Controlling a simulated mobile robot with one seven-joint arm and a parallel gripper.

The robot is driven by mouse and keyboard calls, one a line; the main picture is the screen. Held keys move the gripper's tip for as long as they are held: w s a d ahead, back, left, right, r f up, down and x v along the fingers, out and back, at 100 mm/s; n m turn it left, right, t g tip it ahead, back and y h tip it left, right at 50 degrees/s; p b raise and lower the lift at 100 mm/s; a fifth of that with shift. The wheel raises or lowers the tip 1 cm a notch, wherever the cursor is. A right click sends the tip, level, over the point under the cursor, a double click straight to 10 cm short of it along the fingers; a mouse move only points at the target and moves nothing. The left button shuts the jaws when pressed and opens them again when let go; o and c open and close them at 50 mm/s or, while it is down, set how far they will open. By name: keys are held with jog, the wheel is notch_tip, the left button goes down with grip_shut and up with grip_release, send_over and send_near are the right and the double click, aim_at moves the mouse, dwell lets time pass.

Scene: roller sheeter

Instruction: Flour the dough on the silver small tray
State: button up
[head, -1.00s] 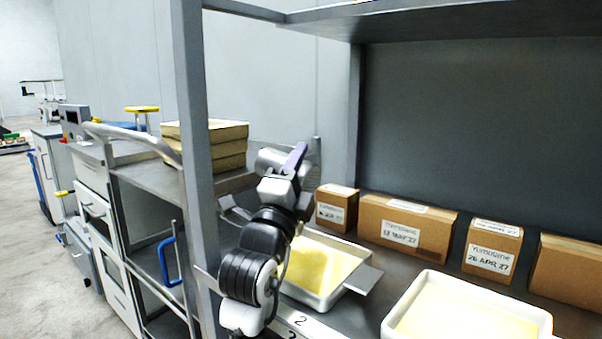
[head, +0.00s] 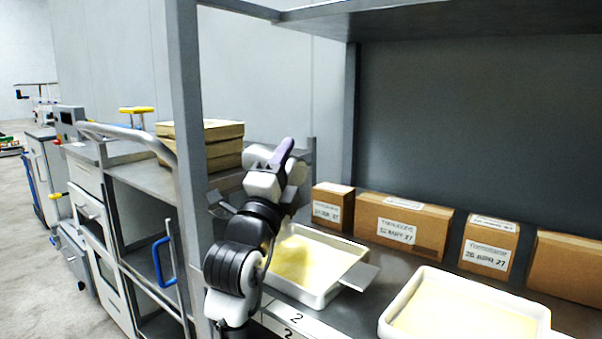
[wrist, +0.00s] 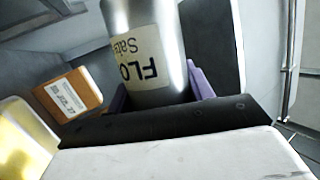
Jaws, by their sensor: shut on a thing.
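My gripper (head: 282,158), with purple fingers, is shut on a silver metal flour shaker (wrist: 150,45) with a white label reading "FLO". A pale, shallow tray (head: 318,299) holding a yellow sheet of dough (head: 318,262) lies on the shelf, below and to the right of my gripper. The dough shows a mottled, darker yellow patch at its left. My arm hides the tray's left part. I see no other silver tray clearly.
A second pale tray (head: 540,318) with dough sits at the lower right. Labelled cardboard boxes (head: 403,228) line the shelf's back. A grey upright post (head: 187,130) stands close left of my arm. Stacked boxes (head: 225,130) stand behind it.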

dwell(0.3)
jog(key=s+d, duration=0.2)
jog(key=d, duration=0.1)
jog(key=shift+s+d, duration=0.2)
jog(key=shift+s, duration=0.05)
jog(key=shift+w+a+b, duration=0.3)
jog(key=shift+w+a, duration=0.35)
jog(key=shift+a, duration=0.25)
jog(key=shift+w+a+b, duration=0.25)
jog(key=shift+w+a, duration=0.4)
jog(key=shift+a, duration=0.25)
jog(key=s+d, duration=0.2)
jog(key=d, duration=0.1)
jog(key=shift+s+d, duration=0.3)
